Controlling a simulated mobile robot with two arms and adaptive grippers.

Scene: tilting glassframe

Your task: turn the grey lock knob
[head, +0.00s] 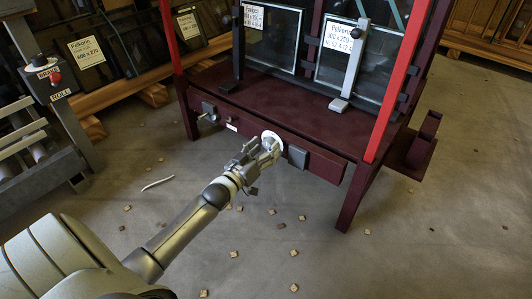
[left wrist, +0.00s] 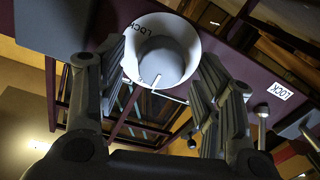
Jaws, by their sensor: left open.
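The grey lock knob (left wrist: 160,62) sits on a round white plate (left wrist: 190,30) with dark lettering, and a light pointer line shows on the knob. In the head view the white plate (head: 271,137) is on the front beam of the dark red frame (head: 320,161), with the knob mostly hidden behind my gripper. My left gripper (head: 264,150) is right in front of the plate. In the left wrist view its open fingers (left wrist: 165,85) stand on either side of the knob; I cannot tell whether they touch it. My right gripper is not in view.
A grey box (head: 298,157) is on the beam right of the plate, and a small handle (head: 209,113) is at its left end. Glass panes (head: 272,35) stand in the frame. A control post (head: 52,78) with a red knob is at left. Small chips lie on the open floor.

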